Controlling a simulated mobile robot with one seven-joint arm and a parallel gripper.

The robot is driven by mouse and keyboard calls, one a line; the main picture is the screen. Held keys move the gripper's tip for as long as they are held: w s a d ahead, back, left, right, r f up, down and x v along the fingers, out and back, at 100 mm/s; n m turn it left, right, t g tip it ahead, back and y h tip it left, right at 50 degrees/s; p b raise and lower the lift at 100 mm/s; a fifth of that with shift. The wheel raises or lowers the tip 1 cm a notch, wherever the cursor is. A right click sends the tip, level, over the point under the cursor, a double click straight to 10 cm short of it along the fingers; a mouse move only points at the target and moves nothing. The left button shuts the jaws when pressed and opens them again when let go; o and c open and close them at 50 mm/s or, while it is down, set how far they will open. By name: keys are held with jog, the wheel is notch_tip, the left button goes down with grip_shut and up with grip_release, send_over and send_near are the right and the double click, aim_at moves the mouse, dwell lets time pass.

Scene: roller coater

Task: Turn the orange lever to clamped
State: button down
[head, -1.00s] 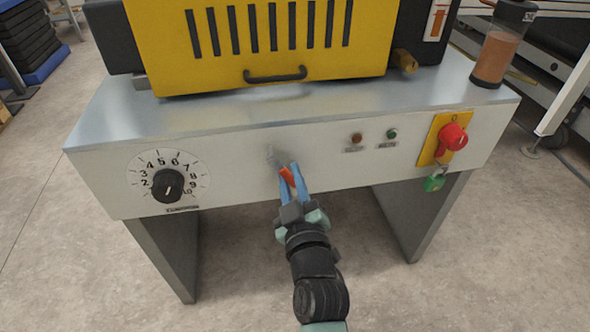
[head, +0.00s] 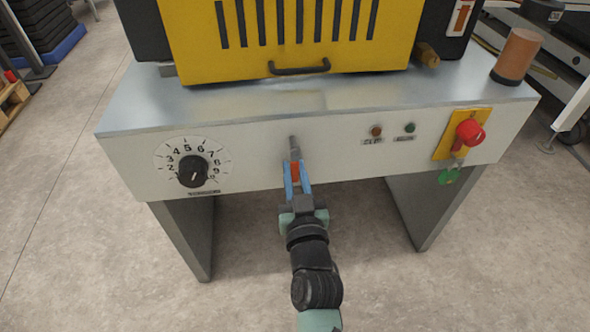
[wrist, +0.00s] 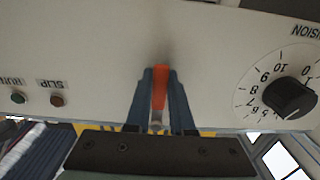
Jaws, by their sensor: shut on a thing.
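The orange lever (head: 295,171) is on the white front panel of the machine, below a grey metal part (head: 294,146). In the head view it stands close to upright in the picture. My gripper (head: 297,181) has its blue fingers on both sides of the lever and is shut on it. In the wrist view the orange lever (wrist: 160,88) shows between the two dark blue fingers (wrist: 159,100). The fingers hide part of the lever's sides. I see no mark for the clamped position.
A black dial (head: 192,171) is left of the lever on the panel. Two small lamps (head: 393,130) and a red switch (head: 469,133) on a yellow plate, with a green padlock (head: 449,176) below, are to the right. The yellow guard (head: 290,40) stands above.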

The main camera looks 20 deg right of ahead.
dwell(0.3)
jog(key=c, duration=0.8)
grip_release()
jog(key=p+v, duration=0.2)
jog(key=v, duration=1.1)
jog(key=shift+r+p, duration=0.1)
jog(key=shift+p, duration=0.2)
